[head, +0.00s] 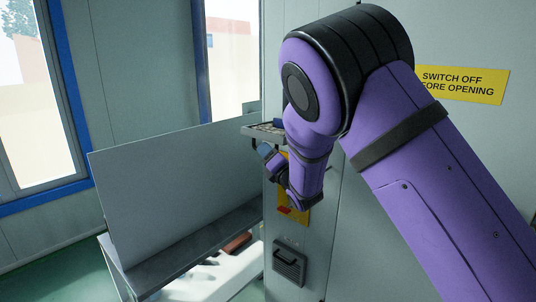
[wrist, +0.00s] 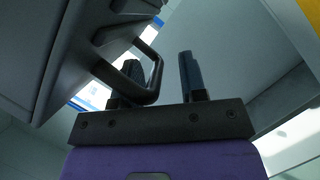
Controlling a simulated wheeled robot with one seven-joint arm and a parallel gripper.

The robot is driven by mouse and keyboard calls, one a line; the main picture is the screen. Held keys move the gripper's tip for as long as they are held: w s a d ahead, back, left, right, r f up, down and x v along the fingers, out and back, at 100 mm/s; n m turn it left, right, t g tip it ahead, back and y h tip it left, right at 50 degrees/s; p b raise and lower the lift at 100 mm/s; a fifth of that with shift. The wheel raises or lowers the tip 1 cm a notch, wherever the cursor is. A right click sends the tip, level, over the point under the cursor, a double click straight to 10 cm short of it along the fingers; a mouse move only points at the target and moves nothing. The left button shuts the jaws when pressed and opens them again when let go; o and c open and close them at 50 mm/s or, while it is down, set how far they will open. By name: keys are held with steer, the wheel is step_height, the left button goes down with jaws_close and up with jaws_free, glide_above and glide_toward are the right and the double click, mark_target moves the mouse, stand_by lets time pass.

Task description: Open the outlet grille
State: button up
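In the head view an upper grille flap (head: 266,131) sticks out from the panel front, nearly level, with a dark handle at its outer edge. A lower dark grille (head: 289,264) with its own handle lies flat against the panel. I cannot tell from lettering which one is the outlet grille. My gripper (head: 267,156) is just below the upper flap. In the wrist view my gripper (wrist: 161,68) has its two fingers apart. The black U-shaped handle (wrist: 150,90) is close by the left finger and overlaps it; contact cannot be told.
A yellow warning sign (head: 462,84) is on the panel at right. A yellow label with a red part (head: 291,210) sits below my gripper, partly hidden by my arm. At left a bench (head: 190,250) with an upright grey board (head: 170,185) stands close to the panel.

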steer(key=v, duration=1)
steer(key=shift+s+d, duration=0.2)
steer(key=shift+s, duration=0.15)
steer(key=shift+f, duration=0.1)
steer(key=w+d+r+m+h, duration=0.2)
steer(key=d+r+m+h, duration=0.4)
steer(key=d+m, duration=0.45)
steer(key=s+d+r+m+g+h, duration=0.4)
steer(key=s+d+m, duration=0.3)
steer(key=d+m, duration=0.25)
steer(key=s+d+m+g+h, duration=0.1)
steer(key=s+m, duration=0.3)
steer(key=s, duration=0.6)
steer(key=s+d+r+m+g, duration=0.1)
steer(key=s+d+m+g, duration=0.3)
steer(key=s, duration=0.6)
steer(key=s+d+r+m+g+h, duration=0.1)
steer(key=s+d+m+g, duration=0.2)
steer(key=s+m, duration=0.3)
steer(key=s, duration=0.5)
steer(key=shift+r+h, duration=0.25)
steer(key=shift+h, duration=0.05)
